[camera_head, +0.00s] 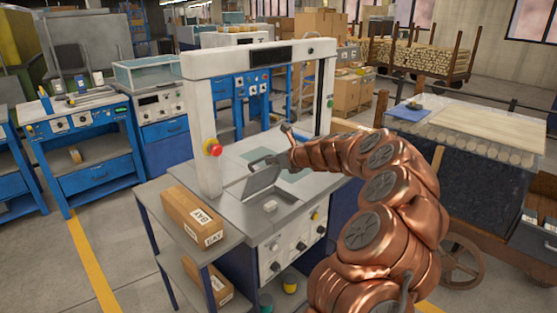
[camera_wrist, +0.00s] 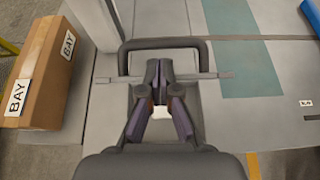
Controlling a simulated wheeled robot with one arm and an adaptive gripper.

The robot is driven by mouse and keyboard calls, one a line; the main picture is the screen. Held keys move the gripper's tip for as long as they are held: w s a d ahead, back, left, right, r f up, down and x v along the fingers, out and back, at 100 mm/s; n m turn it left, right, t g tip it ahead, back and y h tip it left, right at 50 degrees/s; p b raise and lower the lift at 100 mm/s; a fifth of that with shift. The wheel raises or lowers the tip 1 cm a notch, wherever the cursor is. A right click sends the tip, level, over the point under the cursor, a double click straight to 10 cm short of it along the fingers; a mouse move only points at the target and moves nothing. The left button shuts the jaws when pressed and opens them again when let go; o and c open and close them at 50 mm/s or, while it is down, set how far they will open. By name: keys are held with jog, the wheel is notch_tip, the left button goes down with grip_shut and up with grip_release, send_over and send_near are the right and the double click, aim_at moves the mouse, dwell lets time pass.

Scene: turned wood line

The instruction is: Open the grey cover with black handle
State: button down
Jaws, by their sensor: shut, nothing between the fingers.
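The grey cover (camera_head: 262,181) is on the grey deck of the white-framed machine, and it looks tilted up from the deck. Its black handle (camera_head: 260,160) is at its upper edge. In the wrist view the handle (camera_wrist: 165,42) is a dark U-shaped bar just beyond the fingertips, with a thin grey edge below it, likely the cover's. My gripper (camera_wrist: 158,66) is shut and empty, with its tips inside the handle's outline. Whether they touch the handle or cover is unclear. In the head view my gripper is close to the handle, its fingers hard to make out.
A white frame (camera_head: 202,130) with a red button (camera_head: 213,147) rises over the deck. A cardboard box (camera_head: 193,215) labelled BAY is on the shelf at left, with another below. A small white block (camera_head: 270,206) is in front of the cover. A loaded cart (camera_head: 465,125) stands at right.

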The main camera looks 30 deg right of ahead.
jog(key=shift+x, duration=1.65)
jog(key=shift+r, duration=0.1)
